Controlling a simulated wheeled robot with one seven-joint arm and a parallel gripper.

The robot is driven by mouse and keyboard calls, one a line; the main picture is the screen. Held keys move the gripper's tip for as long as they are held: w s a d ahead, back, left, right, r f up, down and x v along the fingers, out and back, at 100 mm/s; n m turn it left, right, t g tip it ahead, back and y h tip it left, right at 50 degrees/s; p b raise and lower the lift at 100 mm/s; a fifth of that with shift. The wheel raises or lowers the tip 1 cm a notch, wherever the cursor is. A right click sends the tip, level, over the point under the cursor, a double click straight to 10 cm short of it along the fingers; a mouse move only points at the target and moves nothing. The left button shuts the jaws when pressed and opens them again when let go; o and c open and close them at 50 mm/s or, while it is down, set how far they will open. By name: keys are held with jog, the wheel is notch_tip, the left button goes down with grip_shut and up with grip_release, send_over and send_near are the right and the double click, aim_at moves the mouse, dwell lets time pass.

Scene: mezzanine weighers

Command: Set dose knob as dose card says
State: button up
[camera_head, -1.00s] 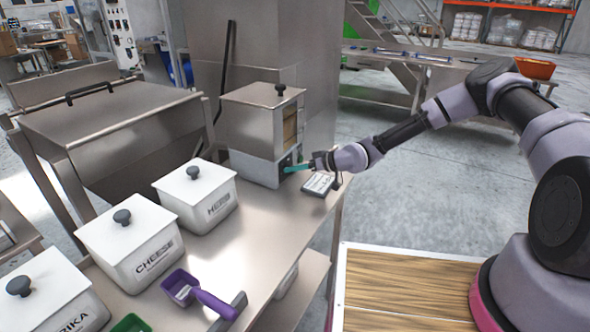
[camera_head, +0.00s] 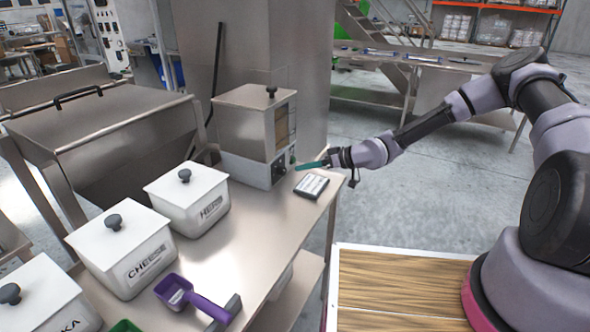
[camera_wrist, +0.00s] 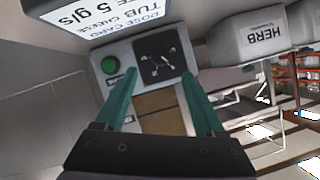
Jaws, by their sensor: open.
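The dispenser (camera_head: 243,130) is a steel box with a lidded hopper at the back of the bench. Its front panel carries a dark dial with the dose knob (camera_wrist: 160,62), and a green button (camera_wrist: 109,65) beside it. The knob's exact setting is too small to read. The dose card (camera_head: 312,186) lies on the bench in front of the panel. In the wrist view the card (camera_wrist: 110,14) is upside down and cut off, with "TUB CHEESE" and "5 g/s" legible. My gripper (camera_head: 300,166) is open and empty, its teal fingers (camera_wrist: 158,80) pointing at the panel, apart from the knob.
White lidded tubs stand along the bench, including HERB (camera_head: 188,200) and CHEESE (camera_head: 122,250). A purple scoop (camera_head: 190,298) lies near the front. A steel hopper (camera_head: 100,130) stands to the left. Open floor (camera_head: 400,190) lies right of the bench.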

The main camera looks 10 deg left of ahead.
jog(key=shift+v, duration=1.4)
jog(key=w+d+r+m+t+h, duration=0.1)
jog(key=d+r+m+h, duration=0.1)
jog(key=d+r+h, duration=0.6)
jog(key=d+r+m+h, duration=0.15)
jog(key=d+r, duration=0.25)
jog(key=d, duration=0.8)
jog(key=s+d+r+m+t+h, duration=0.1)
jog(key=s+d+r+m+h, duration=0.15)
jog(key=d+r, duration=0.5)
jog(key=s+d+r+m+h, duration=0.1)
jog(key=s+d+r+m, duration=0.1)
jog(key=s+r, duration=0.4)
jog(key=s+d+r+m+h, duration=0.1)
jog(key=s+d+r+m, duration=0.15)
jog(key=r, duration=0.55)
jog(key=s+r+m+t+y, duration=0.1)
jog(key=s+r, duration=0.3)
jog(key=s, duration=0.4)
jog(key=s+a+r+m+t+y, duration=0.1)
jog(key=s+r+m+y, duration=0.1)
jog(key=s, duration=0.5)
notch_tip(320, 180, up, 2)
jog(key=shift+s+r+m, duration=0.1)
jog(key=shift+s+m, duration=0.3)
jog(key=shift+m, duration=0.45)
